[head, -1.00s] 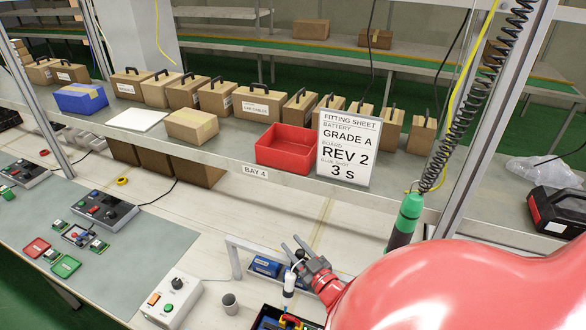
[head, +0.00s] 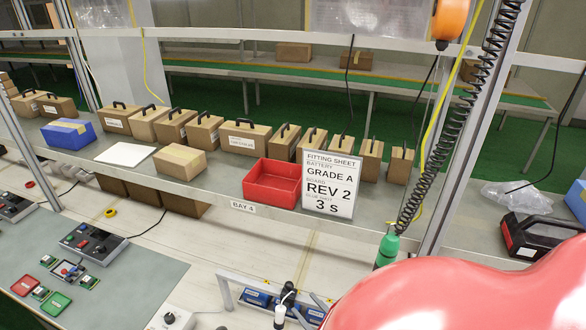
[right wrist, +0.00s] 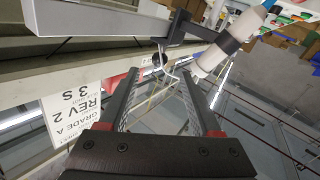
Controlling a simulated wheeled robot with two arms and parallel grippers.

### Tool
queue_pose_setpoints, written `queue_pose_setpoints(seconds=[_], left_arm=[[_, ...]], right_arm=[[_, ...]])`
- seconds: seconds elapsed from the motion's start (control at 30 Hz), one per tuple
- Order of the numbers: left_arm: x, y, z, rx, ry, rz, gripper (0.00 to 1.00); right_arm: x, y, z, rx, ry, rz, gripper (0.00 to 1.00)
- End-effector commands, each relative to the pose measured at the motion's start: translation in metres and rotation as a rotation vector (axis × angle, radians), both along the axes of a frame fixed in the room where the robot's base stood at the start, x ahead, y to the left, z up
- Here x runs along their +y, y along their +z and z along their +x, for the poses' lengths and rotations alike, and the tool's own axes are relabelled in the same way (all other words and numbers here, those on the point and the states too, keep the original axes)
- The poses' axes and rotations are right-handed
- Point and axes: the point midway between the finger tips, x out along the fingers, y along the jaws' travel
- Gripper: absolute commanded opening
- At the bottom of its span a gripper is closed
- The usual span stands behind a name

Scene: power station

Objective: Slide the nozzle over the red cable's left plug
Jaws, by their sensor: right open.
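In the right wrist view the white piece (right wrist: 218,58) lies beyond the right fingertip, near a thin white looped cord. I cannot make out the red cable or its left plug. My left gripper is not in view.
The shelf above holds a red bin (head: 272,185), a fitting sheet (head: 331,186) and several cartons. A green-ended tool (head: 387,250) hangs on a coiled cord at right.

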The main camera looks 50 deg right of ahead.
Motion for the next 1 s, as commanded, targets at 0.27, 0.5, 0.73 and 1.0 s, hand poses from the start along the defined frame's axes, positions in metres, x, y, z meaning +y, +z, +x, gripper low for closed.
queue_pose_setpoints(seconds=[0.27,0.5,0.73,1.0], left_arm=[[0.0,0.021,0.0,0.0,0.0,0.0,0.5],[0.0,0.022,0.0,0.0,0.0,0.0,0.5],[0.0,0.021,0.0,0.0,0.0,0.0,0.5],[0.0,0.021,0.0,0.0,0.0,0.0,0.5]], right_arm=[[0.009,0.0,-0.047,0.002,0.0,0.0,0.65],[0.011,-0.001,-0.055,0.0,0.0,-0.001,0.65],[0.011,-0.001,-0.055,-0.001,0.0,-0.001,0.65],[0.011,-0.001,-0.055,-0.001,0.0,0.0,0.65]])
